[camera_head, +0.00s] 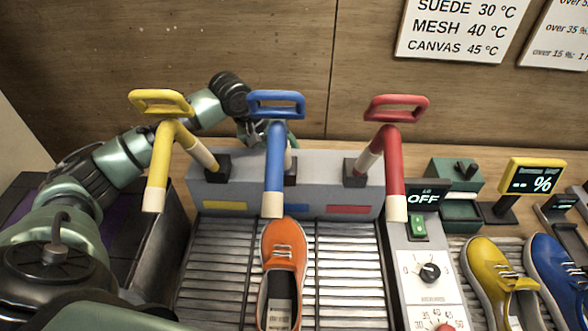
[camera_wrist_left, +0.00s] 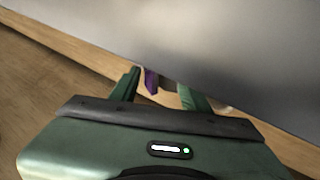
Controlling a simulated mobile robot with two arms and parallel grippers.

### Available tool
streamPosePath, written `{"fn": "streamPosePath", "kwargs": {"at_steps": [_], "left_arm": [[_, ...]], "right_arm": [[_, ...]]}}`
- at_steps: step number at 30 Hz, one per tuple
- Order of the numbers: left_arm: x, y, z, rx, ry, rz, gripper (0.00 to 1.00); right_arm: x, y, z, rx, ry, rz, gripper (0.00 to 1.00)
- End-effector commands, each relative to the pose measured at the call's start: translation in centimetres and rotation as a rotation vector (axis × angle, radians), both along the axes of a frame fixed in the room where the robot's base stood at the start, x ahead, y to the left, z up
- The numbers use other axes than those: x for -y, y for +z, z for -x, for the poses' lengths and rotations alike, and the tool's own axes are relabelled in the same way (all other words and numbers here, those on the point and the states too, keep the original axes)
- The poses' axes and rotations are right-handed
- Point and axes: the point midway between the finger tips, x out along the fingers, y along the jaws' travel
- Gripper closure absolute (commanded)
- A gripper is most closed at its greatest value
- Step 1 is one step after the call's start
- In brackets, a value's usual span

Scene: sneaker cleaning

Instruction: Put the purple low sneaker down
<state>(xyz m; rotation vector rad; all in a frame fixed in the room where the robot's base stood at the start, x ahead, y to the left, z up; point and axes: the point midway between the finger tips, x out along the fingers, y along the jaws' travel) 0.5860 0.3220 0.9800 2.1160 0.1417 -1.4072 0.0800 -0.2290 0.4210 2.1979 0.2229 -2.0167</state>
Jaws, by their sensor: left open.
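A small purple piece (camera_wrist_left: 151,82) shows between the two green fingers of my left gripper (camera_wrist_left: 162,84) in the left wrist view. It looks like part of the purple low sneaker, but most of it is hidden, and I cannot tell how it rests. The fingers are spread apart. In the head view, my left arm reaches from the left to behind the grey station, where the left gripper (camera_head: 258,134) is partly hidden by the blue handle. No purple sneaker shows in the head view. My right gripper is not in view.
The grey station (camera_head: 334,165) carries yellow (camera_head: 163,150), blue (camera_head: 274,150) and red (camera_head: 394,160) tubes. An orange sneaker (camera_head: 284,250) lies on the slatted rack (camera_head: 345,270) in front. Yellow (camera_head: 487,270) and blue (camera_head: 548,265) sneakers stand at right. A wooden wall (camera_head: 250,40) rises behind.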

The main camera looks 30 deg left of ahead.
Motion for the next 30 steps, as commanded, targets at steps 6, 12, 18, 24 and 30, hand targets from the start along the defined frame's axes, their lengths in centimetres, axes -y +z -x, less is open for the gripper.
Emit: {"fn": "streamPosePath", "kwargs": {"at_steps": [6, 12, 18, 24, 30], "left_arm": [[1.2, -2.0, -2.1, -0.001, 0.000, 0.002, 0.53], [1.4, -3.9, -2.8, 0.002, 0.001, -0.001, 0.53], [1.4, -4.0, -2.8, 0.002, 0.001, -0.001, 0.53], [1.4, -4.0, -2.8, 0.002, 0.002, -0.002, 1.00], [1.3, -4.1, -2.8, 0.000, 0.002, -0.003, 1.00]], "right_arm": [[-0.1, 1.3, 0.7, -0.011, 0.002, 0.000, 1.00], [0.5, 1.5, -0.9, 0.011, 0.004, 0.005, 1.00], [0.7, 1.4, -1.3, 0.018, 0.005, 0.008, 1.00], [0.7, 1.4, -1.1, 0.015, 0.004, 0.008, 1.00], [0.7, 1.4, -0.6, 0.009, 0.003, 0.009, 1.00]]}}
